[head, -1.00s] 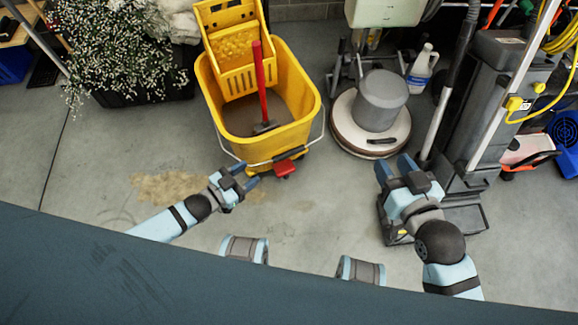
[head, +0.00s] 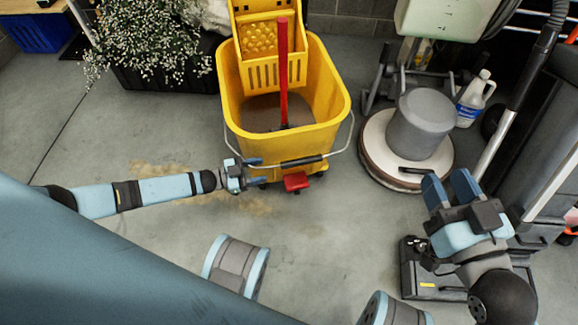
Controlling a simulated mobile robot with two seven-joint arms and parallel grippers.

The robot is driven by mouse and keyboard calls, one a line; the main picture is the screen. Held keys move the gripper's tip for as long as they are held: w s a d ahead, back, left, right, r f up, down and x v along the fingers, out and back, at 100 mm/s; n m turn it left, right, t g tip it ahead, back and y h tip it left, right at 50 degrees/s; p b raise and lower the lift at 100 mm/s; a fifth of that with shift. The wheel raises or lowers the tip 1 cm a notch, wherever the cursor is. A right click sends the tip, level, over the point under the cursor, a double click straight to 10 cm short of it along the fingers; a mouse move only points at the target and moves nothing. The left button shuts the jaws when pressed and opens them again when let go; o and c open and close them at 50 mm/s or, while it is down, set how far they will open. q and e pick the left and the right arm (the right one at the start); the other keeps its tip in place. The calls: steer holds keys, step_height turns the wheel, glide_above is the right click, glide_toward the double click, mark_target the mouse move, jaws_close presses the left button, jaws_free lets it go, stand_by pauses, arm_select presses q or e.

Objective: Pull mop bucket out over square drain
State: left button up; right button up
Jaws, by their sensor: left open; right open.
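The yellow mop bucket (head: 290,142) stands upright in the upper middle of the head view, with a yellow wringer (head: 262,72) at its back and a red-handled mop (head: 283,75) in it. Its wire handle with a black grip (head: 302,161) hangs across the front, above a red pedal (head: 296,182). My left gripper (head: 257,171) is open at the bucket's front left, close to the handle wire; I cannot tell if it touches. My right gripper (head: 452,187) is open and empty, right of the bucket. No square drain shows.
A floor machine (head: 418,125) stands right of the bucket, with a white jug (head: 474,98) behind it. A grey upright cleaner (head: 550,190) is at the right. A planter (head: 165,72) with white flowers is at the back left. Stained floor (head: 165,170) lies left of the bucket; the front floor is largely clear.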

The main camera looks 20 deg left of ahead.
mark_target(288, 165)
arm_select(q)
steer(key=b+x, duration=0.2)
steer(key=x, duration=0.6)
steer(key=shift+f, duration=0.15)
steer(key=shift+b+x, duration=0.35)
steer(key=shift+x, duration=0.4)
arm_select(e)
steer(key=shift+w+d+r+n+t+y, duration=0.15)
steer(key=shift+w+d+n+t+y, duration=0.3)
steer(key=shift+n, duration=0.65)
steer(key=shift+w, duration=0.15)
arm_select(q)
jaws_close()
arm_select(e)
steer(key=shift+r, duration=0.1)
